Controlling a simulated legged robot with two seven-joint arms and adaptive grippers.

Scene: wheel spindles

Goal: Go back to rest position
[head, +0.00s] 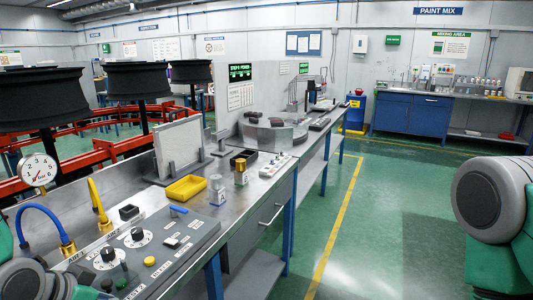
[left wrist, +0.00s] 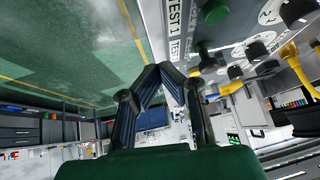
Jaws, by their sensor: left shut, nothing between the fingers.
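My left gripper (left wrist: 160,72) shows in the left wrist view. Its two dark fingers meet at the tips and hold nothing. It is near the control panel (left wrist: 235,25), which lies to the upper right in that view, with a gap of green floor showing on the other side. In the head view only grey and green parts of my left arm show at the lower left corner, and its fingers are out of sight. A grey and green part of my right arm fills the right edge; my right gripper is not seen.
The steel bench (head: 262,190) carries the panel (head: 150,255), a yellow tray (head: 187,188), small cylinders and a round fixture (head: 272,132). Black wheel rims (head: 140,80) stand behind at the left. A blue cabinet (head: 410,113) is far back. Green floor (head: 400,215) is clear.

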